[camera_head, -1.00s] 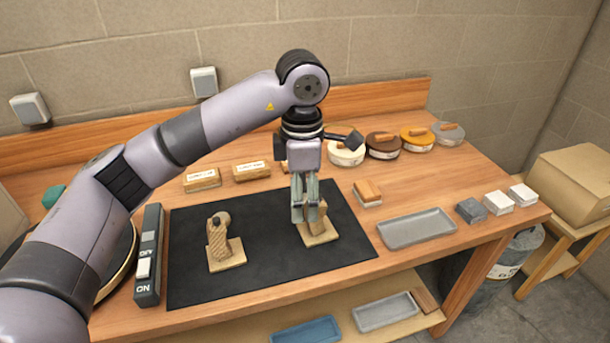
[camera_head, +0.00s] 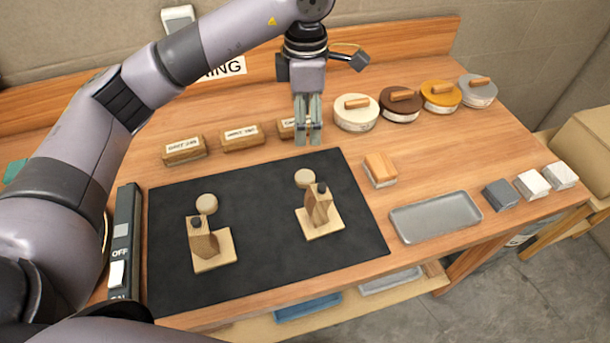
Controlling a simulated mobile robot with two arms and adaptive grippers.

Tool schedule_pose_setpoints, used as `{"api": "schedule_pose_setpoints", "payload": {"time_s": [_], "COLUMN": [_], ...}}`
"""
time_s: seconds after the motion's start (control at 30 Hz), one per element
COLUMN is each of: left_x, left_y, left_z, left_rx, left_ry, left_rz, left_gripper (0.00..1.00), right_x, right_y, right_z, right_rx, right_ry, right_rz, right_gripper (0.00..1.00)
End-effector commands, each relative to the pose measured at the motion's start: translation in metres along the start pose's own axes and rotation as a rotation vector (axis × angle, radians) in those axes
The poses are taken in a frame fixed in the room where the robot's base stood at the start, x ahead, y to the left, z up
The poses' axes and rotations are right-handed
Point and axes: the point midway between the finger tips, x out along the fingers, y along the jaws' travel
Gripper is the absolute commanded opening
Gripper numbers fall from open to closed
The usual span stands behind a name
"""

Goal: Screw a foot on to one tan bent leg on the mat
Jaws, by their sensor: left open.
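My left gripper (camera_head: 308,139) hangs fingers down above the back edge of the black mat (camera_head: 265,262). It is open, with nothing visible between its fingers, and clear of both legs. The right tan bent leg (camera_head: 318,206) stands on a square tan base (camera_head: 326,228) in front of it, with a dark tip (camera_head: 321,188) on top. A round tan disc (camera_head: 305,179) shows at its back. The left tan bent leg (camera_head: 203,242) stands on its own square base (camera_head: 221,258), also with a dark tip (camera_head: 195,222) and a round disc (camera_head: 207,204). My right gripper is not in view.
Labelled wooden blocks (camera_head: 184,152) and several round lidded tins (camera_head: 356,113) stand behind the mat. A wood-topped block (camera_head: 380,168), a grey tray (camera_head: 435,218) and small blocks (camera_head: 500,194) are to the right. A switch box (camera_head: 123,238) stands at the left.

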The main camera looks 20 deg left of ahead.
Motion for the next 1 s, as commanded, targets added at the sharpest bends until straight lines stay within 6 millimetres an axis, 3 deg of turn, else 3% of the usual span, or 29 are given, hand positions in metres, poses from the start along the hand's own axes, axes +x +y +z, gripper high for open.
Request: {"api": "schedule_pose_setpoints", "payload": {"time_s": [0.23, 0.53, 0.7, 1.0], "left_x": [0.048, 0.104, 0.116, 0.117], "left_y": [-0.001, -0.001, 0.0, 0.0], "left_z": [-0.001, -0.001, -0.001, 0.0], "left_rx": [0.0, -0.001, 0.0, 0.0], "left_ry": [0.004, 0.003, 0.001, 0.001], "left_rz": [-0.006, -0.004, 0.0, -0.001], "left_gripper": [0.61, 0.61, 0.61, 0.61], "right_x": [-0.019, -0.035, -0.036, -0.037], "right_y": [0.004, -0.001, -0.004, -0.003], "right_z": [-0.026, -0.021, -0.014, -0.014], "right_rx": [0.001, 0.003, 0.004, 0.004], "right_ry": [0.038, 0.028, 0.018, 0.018], "right_rz": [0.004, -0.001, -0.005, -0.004], "right_gripper": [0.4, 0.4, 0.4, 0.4]}}
